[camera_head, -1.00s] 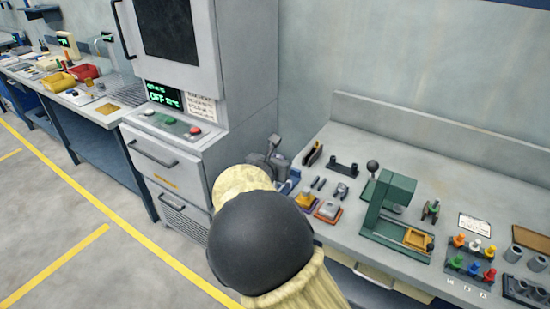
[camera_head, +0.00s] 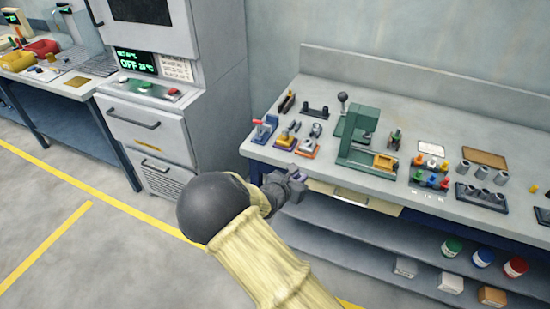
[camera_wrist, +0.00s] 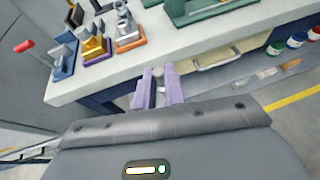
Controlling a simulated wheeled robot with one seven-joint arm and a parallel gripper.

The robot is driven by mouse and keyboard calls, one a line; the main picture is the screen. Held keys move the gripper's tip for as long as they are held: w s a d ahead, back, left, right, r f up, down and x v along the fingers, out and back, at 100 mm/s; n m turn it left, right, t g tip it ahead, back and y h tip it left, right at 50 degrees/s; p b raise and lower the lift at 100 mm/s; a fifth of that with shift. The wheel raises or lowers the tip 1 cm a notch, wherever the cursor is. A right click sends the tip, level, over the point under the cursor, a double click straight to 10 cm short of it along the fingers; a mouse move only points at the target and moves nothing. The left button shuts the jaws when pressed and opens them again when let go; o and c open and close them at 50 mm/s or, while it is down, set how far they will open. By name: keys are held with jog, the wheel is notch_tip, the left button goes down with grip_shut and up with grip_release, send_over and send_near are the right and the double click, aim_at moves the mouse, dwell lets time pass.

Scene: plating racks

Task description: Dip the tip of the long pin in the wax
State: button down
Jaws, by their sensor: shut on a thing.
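My gripper (camera_head: 297,177) is in front of the bench's front edge, below the small clamp fixtures. In the wrist view its purple fingers (camera_wrist: 160,88) are close together, shut on a small thin greyish thing between them. The thing is mostly hidden, so I cannot tell its length or see its tip. No wax can be told for certain in either view.
The bench (camera_head: 440,140) holds small fixtures (camera_head: 287,137), a green press (camera_head: 358,140) with a yellow tray, a rack of coloured pegs (camera_head: 430,178) and grey cups (camera_head: 482,195). Cans stand on the shelf below (camera_head: 350,235). A grey cabinet (camera_head: 155,130) is at left.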

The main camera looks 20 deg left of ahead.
jog(key=s+d+f+m+g+h+p, duration=0.1)
jog(key=s+d+f+m+h+p, duration=0.15)
jog(key=d, duration=0.75)
jog(key=s+d+f+m+g+h+p, duration=0.2)
jog(key=s+d+h, duration=0.1)
jog(key=d, duration=0.7)
jog(key=s+d+r+m+g+h+p, duration=0.1)
jog(key=s+d+r+p, duration=0.3)
jog(key=d+r+p, duration=0.5)
notch_tip(320, 180, up, 2)
jog(key=m+p, duration=0.1)
jog(key=p, duration=0.2)
jog(key=shift+m+g+p, duration=0.3)
jog(key=shift+m+g, duration=0.05)
jog(key=shift+g, duration=0.05)
jog(key=shift+a, duration=0.1)
jog(key=shift+a, duration=0.1)
